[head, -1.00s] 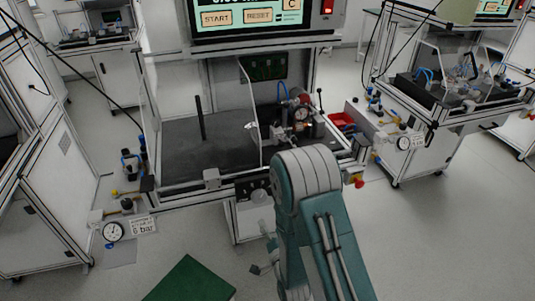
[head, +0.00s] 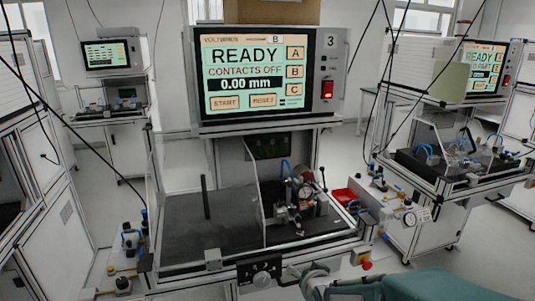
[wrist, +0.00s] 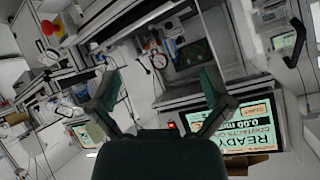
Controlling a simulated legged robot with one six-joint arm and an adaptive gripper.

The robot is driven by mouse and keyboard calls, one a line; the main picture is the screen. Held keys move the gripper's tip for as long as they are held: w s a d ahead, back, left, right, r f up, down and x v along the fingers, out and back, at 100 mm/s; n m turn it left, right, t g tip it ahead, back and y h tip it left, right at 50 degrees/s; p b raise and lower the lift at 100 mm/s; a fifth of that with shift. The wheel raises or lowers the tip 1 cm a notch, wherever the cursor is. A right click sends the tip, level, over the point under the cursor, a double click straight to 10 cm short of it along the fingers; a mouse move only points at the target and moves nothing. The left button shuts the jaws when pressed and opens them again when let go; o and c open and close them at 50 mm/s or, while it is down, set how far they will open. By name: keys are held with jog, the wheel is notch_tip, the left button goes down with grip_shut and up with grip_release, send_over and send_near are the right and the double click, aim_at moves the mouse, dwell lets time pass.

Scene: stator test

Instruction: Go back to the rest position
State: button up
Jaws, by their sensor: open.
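My gripper (wrist: 160,112) shows in the wrist view with its two green fingers spread wide apart and nothing between them. The wrist view is turned over, with the station screen (wrist: 240,130) upside down at the lower right.
A red knob (head: 366,264) sticks out at the station's front right. Another station (head: 455,150) stands at the right and one (head: 115,95) at the back left. Cables hang across both sides.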

jog(key=s+d+r+n+g, duration=0.1)
jog(key=s+d+r+g, duration=0.1)
jog(key=s, duration=0.5)
jog(key=s+d+r+n+g+h, duration=0.1)
jog(key=s+r, duration=0.3)
jog(key=s, duration=0.4)
jog(key=s+d+r+n+g, duration=0.1)
jog(key=s+d+r+g, duration=0.1)
jog(key=s, duration=0.5)
jog(key=shift+s+d+r+g+h, duration=0.3)
jog(key=shift+d+r, duration=0.35)
jog(key=shift+r, duration=0.2)
dwell(1.1)
